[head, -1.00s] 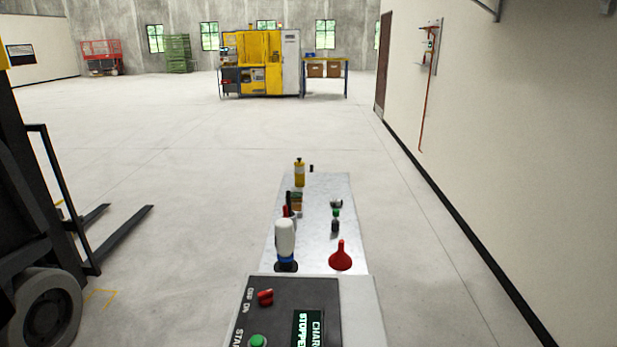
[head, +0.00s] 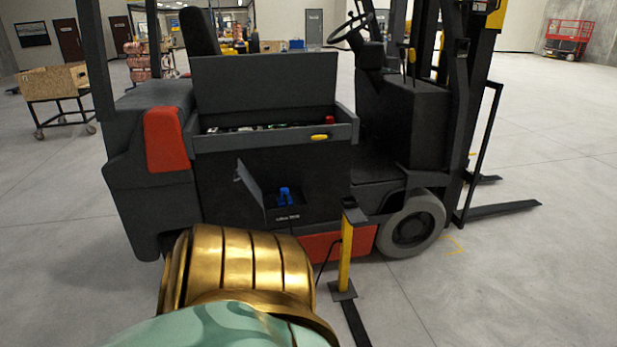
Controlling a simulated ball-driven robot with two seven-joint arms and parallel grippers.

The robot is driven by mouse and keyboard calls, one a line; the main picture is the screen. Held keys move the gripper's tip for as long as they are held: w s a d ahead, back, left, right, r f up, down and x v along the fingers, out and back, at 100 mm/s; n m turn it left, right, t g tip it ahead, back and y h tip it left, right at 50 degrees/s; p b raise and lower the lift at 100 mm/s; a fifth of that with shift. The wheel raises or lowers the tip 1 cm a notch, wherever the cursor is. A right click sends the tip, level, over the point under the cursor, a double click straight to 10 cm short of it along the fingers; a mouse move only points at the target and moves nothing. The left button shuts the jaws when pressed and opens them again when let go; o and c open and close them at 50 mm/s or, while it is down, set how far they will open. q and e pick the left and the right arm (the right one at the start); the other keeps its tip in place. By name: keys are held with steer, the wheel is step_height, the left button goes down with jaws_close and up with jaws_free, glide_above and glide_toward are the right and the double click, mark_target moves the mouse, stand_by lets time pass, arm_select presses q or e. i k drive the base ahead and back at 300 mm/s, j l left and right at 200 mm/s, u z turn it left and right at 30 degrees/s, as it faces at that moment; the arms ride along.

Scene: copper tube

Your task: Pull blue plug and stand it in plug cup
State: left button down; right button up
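The blue plug (head: 285,197) sits in an open dark compartment (head: 289,215) low on the side of a forklift. It looks upright, and its lower end is hidden in the compartment. A small dark holder (head: 352,212) tops a yellow post in front of the forklift. I cannot tell whether this holder is the plug cup. A gold and green link of my arm fills the bottom of the head view, but neither gripper shows.
The forklift (head: 400,150) stands close in front, its battery bay (head: 270,130) open with the lid raised. The yellow post (head: 345,260) stands on the floor near its wheel. A cart with a wooden box (head: 53,85) is at the left.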

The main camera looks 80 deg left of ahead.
mark_target(284, 192)
steer(key=k+j+u, duration=0.2)
steer(key=u, duration=0.25)
steer(key=k+j+u, duration=0.2)
steer(key=u, duration=0.25)
steer(key=j+u, duration=0.1)
steer(key=u, duration=1.45)
